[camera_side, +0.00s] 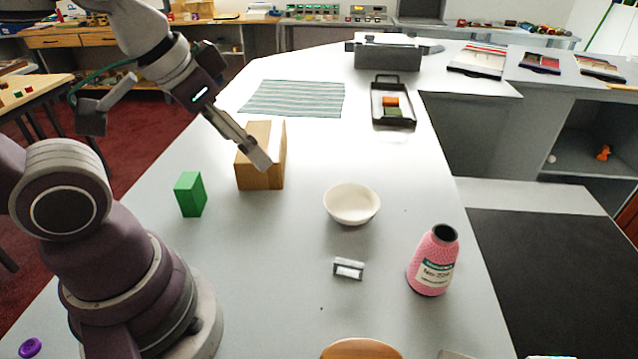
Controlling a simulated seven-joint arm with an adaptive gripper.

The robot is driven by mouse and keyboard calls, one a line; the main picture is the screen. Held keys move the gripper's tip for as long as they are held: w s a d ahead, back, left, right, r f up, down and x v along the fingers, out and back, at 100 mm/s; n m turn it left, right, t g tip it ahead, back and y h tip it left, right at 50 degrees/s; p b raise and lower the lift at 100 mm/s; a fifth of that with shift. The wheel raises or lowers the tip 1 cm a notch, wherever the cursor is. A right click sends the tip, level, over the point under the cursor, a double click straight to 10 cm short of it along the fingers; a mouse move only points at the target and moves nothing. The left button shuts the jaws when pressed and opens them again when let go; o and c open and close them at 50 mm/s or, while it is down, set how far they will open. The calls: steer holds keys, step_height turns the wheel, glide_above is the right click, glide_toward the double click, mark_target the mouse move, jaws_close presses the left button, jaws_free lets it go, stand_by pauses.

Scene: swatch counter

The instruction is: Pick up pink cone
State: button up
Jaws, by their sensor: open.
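The pink cone (433,262) is a spool of pink thread with a dark open top and a white and teal label. It stands upright on the grey counter (300,290), right of the middle.
A white bowl (352,204) stands between my gripper and the cone. A small silver-white holder (348,269) lies left of the cone. A green block (189,195), striped cloth (293,98) and black tray (394,120) are farther off. A round wooden item (361,350) is at the front edge.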

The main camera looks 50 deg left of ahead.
steer(key=shift+o, duration=0.4)
steer(key=m+g+h, duration=0.2)
steer(key=m, duration=0.3)
glide_toward(441, 256)
step_height(441, 256, down, 3)
steer(key=w+a, duration=0.1)
steer(key=w, duration=0.1)
steer(key=x, duration=1)
steer(key=shift+w, duration=0.4)
steer(key=c, duration=1.2)
